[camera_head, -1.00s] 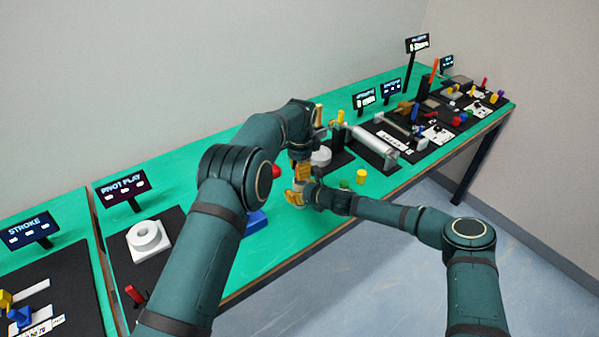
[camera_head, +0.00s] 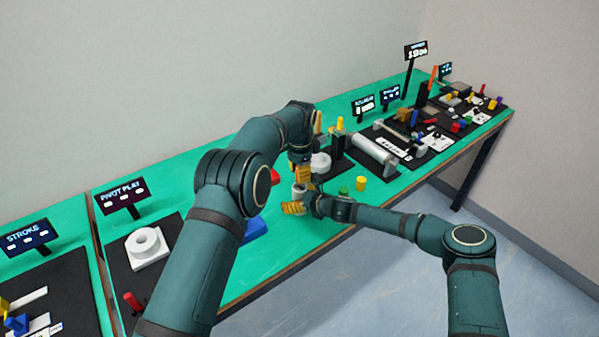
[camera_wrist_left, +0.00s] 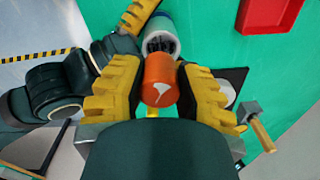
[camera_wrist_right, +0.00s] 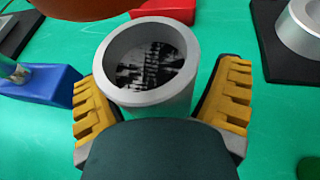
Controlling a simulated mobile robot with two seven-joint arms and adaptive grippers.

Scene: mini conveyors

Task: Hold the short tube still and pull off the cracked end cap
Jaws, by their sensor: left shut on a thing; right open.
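The orange end cap (camera_wrist_left: 160,88), with a white crack-like mark, is held between the yellow fingers of my left gripper (camera_wrist_left: 158,72). Its underside also shows at the top of the right wrist view (camera_wrist_right: 80,20). The short grey tube (camera_wrist_right: 118,98) stands upright with its top end open and a dark patterned inside. It also shows in the left wrist view (camera_wrist_left: 162,22), beyond the cap and apart from it. My right gripper (camera_wrist_right: 162,88) is open with its fingers on either side of the tube. In the head view my left gripper (camera_head: 301,157) is above my right gripper (camera_head: 295,207).
A blue block (camera_wrist_right: 45,85) lies left of the tube in the right wrist view. A red tray (camera_wrist_left: 270,12) is on the green table. A yellow cylinder (camera_head: 361,183) and a green piece (camera_head: 343,190) stand to the right, near the front edge (camera_head: 330,238).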

